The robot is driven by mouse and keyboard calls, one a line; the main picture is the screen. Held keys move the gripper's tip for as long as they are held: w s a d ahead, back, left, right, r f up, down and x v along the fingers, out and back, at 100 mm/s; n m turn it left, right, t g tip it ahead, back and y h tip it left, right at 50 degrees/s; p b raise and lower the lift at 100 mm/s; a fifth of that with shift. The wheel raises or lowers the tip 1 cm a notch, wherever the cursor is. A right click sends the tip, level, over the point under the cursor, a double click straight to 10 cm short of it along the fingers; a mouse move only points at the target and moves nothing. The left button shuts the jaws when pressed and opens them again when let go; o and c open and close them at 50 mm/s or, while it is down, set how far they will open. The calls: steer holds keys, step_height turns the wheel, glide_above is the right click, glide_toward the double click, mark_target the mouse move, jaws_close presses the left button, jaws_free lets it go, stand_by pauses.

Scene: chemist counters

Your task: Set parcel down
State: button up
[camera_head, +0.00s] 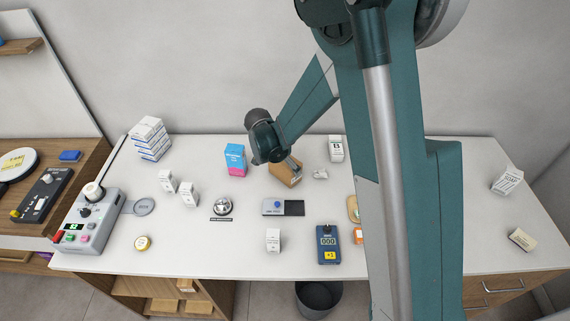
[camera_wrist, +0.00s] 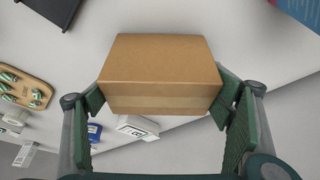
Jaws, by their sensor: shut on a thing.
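The parcel is a brown cardboard box (camera_wrist: 160,70) with a lighter tape band along its near edge. In the wrist view it sits between the two green finger pads of my gripper (camera_wrist: 162,110), one at each side. In the head view the parcel (camera_head: 284,174) shows at the end of my arm, over the back middle of the white counter (camera_head: 320,240). My gripper (camera_head: 291,165) is shut on it. Whether the parcel's underside touches the counter cannot be told.
A blue and pink box (camera_head: 235,159) stands left of the parcel. A white box marked B (camera_head: 336,149) and a small white item (camera_head: 320,174) are at its right. A bell (camera_head: 222,205) stands front left.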

steer(key=shift+f, duration=0.15)
steer(key=o, duration=1)
steer(key=shift+o, duration=0.2)
steer(key=shift+r, duration=0.25)
steer(key=v, duration=1.2)
